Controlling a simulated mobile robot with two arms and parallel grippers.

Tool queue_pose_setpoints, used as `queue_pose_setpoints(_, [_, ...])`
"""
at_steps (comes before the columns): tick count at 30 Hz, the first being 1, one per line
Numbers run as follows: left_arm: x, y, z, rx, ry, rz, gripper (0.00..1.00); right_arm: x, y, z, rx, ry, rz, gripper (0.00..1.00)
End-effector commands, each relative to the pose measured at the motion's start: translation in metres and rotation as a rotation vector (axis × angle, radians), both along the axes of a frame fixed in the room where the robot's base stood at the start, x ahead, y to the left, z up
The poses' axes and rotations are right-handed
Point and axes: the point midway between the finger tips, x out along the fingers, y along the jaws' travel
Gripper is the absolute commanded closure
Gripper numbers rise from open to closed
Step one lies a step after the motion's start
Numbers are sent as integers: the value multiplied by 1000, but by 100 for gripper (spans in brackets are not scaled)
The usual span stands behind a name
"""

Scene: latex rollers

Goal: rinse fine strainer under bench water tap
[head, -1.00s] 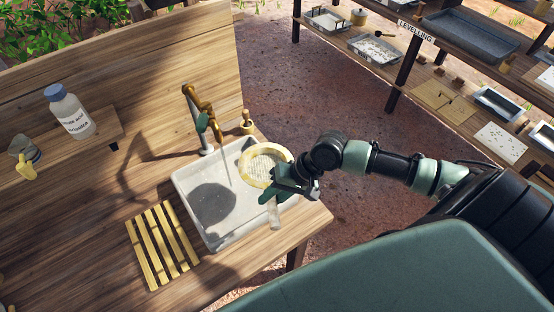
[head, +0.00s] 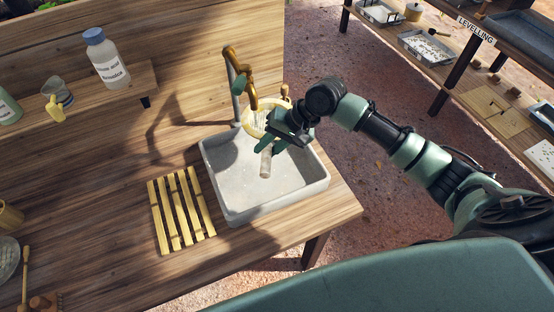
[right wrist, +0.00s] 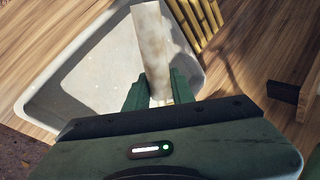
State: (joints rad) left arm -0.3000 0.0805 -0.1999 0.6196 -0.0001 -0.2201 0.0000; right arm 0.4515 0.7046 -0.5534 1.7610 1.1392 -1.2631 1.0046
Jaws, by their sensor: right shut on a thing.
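The fine strainer (head: 247,122) has a round pale yellow rim and a pale handle (head: 265,163). My right gripper (head: 268,146) is shut on the handle, which also shows between the fingers in the right wrist view (right wrist: 152,45). The strainer is held above the back of the white sink (head: 240,190), with its rim at the brass bench water tap (head: 232,62). The tap's spout end overlaps the rim in the picture. I cannot tell whether water runs onto the mesh, which is partly hidden. My left gripper is not in view.
A yellow slatted rack (head: 182,212) lies left of the sink. A labelled white bottle (head: 108,62) and a small scoop-like item (head: 58,95) stand on a raised ledge. A wooden brush-like item (head: 285,92) is behind the strainer. The sink basin is empty.

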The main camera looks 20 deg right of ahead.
Motion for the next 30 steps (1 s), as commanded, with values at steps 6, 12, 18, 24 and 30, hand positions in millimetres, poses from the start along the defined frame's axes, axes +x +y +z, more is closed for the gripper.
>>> queue_pose_setpoints(6, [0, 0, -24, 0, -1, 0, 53, 26, 10, -2, 3, -5, 0, 100])
queue_pose_setpoints(12, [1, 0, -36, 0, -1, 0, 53, 41, 16, -2, 1, -4, -1, 100])
queue_pose_setpoints(18, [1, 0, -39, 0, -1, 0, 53, 47, 19, 0, 1, -2, 0, 100])
queue_pose_setpoints(24, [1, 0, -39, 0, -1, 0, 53, 47, 19, 1, 0, -2, 0, 100])
queue_pose_setpoints(30, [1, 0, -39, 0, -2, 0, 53, 47, 19, 1, 1, -2, 0, 100])
